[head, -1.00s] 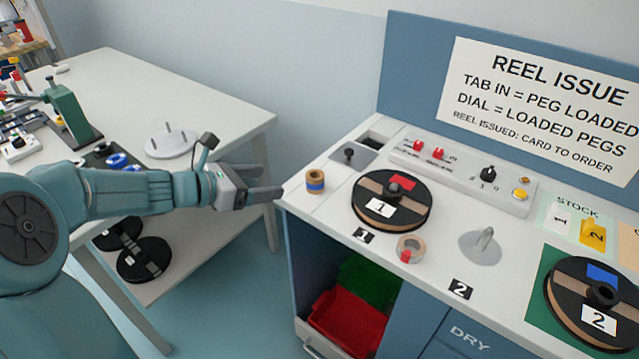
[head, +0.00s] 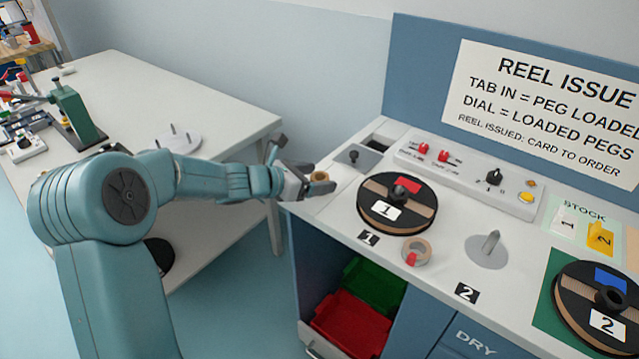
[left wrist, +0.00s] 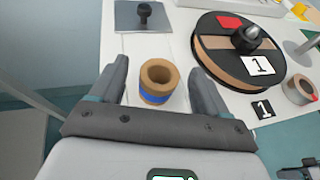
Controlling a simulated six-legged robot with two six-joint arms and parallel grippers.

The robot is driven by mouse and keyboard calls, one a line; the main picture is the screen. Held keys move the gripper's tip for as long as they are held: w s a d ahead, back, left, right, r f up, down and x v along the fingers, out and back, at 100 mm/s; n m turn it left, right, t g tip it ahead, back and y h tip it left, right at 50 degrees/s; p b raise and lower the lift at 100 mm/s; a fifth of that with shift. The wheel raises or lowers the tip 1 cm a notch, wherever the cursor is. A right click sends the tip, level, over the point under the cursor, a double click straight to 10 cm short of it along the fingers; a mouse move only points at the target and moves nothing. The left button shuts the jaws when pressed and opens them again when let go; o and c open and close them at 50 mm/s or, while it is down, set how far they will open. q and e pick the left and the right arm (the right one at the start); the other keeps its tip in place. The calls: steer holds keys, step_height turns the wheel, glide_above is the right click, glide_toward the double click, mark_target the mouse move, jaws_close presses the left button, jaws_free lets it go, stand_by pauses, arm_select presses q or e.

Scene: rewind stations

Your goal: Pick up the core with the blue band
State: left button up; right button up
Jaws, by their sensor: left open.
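The core with the blue band (left wrist: 158,83) is a short brown cardboard ring standing upright on the white counter. In the left wrist view it stands between the two open fingers of my left gripper (left wrist: 160,88), with a gap on each side. In the head view only the top of the core (head: 320,179) shows, and the left gripper (head: 312,184) hides most of it. A second core with a red patch (head: 416,251) lies on the counter to the right.
Reel 1 (head: 425,216) lies close to the right of the blue-banded core. A grey plate with a black knob (head: 354,158) is behind it. An empty peg plate (head: 487,258) and reel 2 (head: 570,318) are farther right. Red bin (head: 345,325) sits below the counter.

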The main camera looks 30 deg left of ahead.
arm_select(q)
steer(key=c, duration=1.1)
